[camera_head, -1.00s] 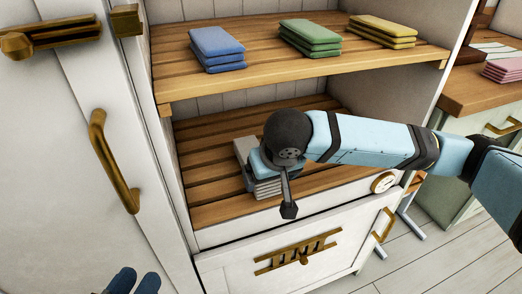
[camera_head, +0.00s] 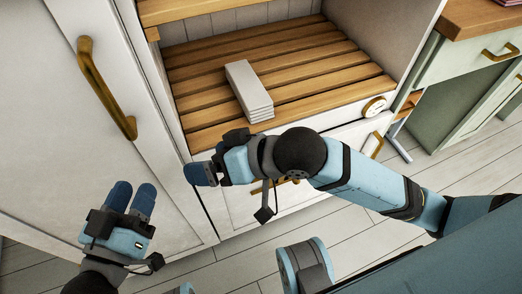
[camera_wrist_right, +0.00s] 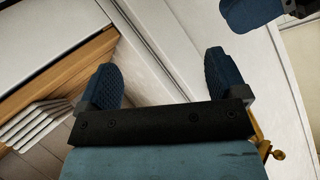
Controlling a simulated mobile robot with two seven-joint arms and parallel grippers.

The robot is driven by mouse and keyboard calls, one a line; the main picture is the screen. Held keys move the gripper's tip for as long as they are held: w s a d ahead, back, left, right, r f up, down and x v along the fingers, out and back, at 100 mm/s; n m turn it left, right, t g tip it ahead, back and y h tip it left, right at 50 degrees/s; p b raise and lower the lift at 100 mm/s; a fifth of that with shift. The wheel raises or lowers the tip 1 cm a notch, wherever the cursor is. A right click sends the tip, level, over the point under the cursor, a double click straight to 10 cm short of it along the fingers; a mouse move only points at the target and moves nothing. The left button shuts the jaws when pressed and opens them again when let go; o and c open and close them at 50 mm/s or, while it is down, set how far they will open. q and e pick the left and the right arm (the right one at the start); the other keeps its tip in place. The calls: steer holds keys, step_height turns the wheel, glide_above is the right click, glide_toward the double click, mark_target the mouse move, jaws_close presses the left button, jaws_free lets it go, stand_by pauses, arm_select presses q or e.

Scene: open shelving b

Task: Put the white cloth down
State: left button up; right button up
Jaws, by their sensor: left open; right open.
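The white cloth (camera_head: 250,92), a folded stack, lies flat on the slatted lower shelf (camera_head: 205,80). It also shows at the left edge of the right wrist view (camera_wrist_right: 35,122). My right gripper (camera_head: 198,174) is in front of the shelf edge, apart from the cloth. In the right wrist view, its two blue fingers stand wide apart with nothing between them (camera_wrist_right: 160,76). My left gripper (camera_head: 131,192) is open and empty at the lower left, in front of the white cabinet door.
The tall white door with a brass handle (camera_head: 105,88) stands at the left. A drawer front is below the shelf, partly hidden by my right arm. A green cabinet (camera_head: 455,75) stands at the right. The shelf around the cloth is clear.

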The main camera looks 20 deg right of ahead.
steer(key=s+d+m+t+h, duration=0.1)
steer(key=s+d+t, duration=0.1)
steer(key=d+t, duration=0.6)
steer(key=shift+d+m+t+h, duration=0.15)
steer(key=shift+m+t+h, duration=0.15)
steer(key=shift+t+h, duration=0.1)
